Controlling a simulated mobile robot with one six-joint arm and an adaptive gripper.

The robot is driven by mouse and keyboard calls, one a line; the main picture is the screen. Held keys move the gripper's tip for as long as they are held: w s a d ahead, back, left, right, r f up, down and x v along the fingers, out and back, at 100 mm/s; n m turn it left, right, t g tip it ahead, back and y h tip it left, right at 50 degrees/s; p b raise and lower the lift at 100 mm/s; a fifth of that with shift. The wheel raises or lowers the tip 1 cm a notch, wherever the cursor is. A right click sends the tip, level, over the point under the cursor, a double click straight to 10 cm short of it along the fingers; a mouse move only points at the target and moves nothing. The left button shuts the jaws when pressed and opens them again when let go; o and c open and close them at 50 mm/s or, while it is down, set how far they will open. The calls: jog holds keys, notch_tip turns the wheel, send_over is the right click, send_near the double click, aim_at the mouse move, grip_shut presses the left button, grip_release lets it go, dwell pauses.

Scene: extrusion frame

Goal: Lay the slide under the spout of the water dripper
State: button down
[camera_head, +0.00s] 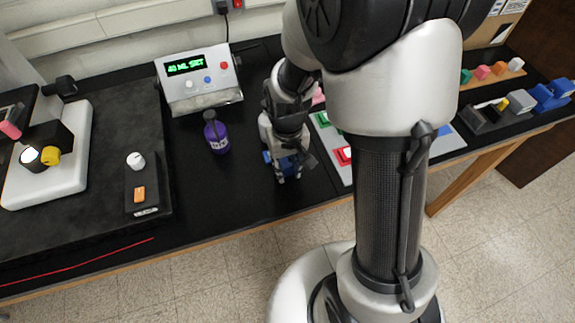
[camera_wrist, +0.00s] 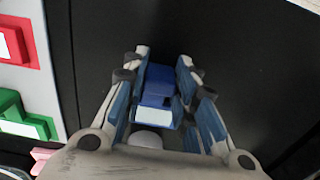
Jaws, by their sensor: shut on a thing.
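My gripper (camera_head: 288,172) points down over the black bench, right of the purple bottle. In the wrist view my gripper (camera_wrist: 164,60) has its blue-padded fingers closed around a blue piece with a pale face, seemingly the slide (camera_wrist: 157,85). In the head view the piece is mostly hidden by the fingers. The grey console with a green lit display (camera_head: 198,74), a knob and blue and red buttons stands at the back, left of my gripper; it appears to be the water dripper. Its spout cannot be made out.
The purple bottle (camera_head: 215,132) stands between console and gripper. A microscope-like white device (camera_head: 65,170) and dark control box (camera_head: 146,190) are at left. A pale board with red and green blocks (camera_head: 343,156) lies close right of my gripper. The bench front between is clear.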

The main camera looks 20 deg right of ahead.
jog(key=c, duration=1.2)
grip_release()
notch_tip(320, 180, up, 12)
jog(key=s+r+t, duration=0.1)
jog(key=s+r, duration=0.2)
jog(key=s, duration=0.2)
jog(key=s+r+t, duration=0.2)
jog(key=s+r, duration=0.1)
jog(key=s, duration=0.2)
jog(key=s+r+t, duration=0.1)
jog(key=s+r, duration=0.3)
jog(key=s, duration=0.1)
jog(key=shift+r+t, duration=0.1)
jog(key=shift+t, duration=0.2)
